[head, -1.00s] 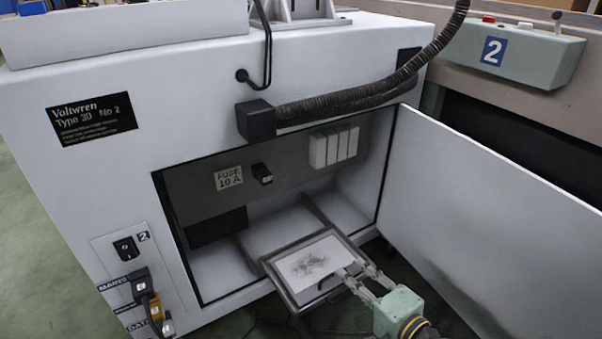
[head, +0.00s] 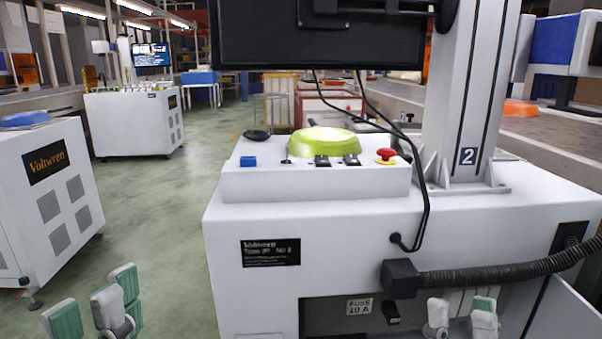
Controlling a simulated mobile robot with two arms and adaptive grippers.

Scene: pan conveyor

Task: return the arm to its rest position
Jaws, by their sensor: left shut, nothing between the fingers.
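My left gripper (head: 98,308) shows at the bottom left of the head view, above the green floor. Its grey fingers with green pads are seen in part, and it is shut with nothing in it. My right gripper (head: 461,319) shows only by its grey fingertips at the bottom right, in front of the lower opening of the white machine (head: 345,240). Its body is cut off by the picture's edge, and I cannot tell how far its fingers are apart. I see nothing held in it. The rest of both arms is out of view.
A yellow-green pan (head: 324,142) sits on the machine's top near a red button (head: 386,154). A black ribbed hose (head: 490,274) runs across the front at right. A white Voltwren cabinet (head: 45,200) stands at left. Open green floor (head: 160,215) lies between.

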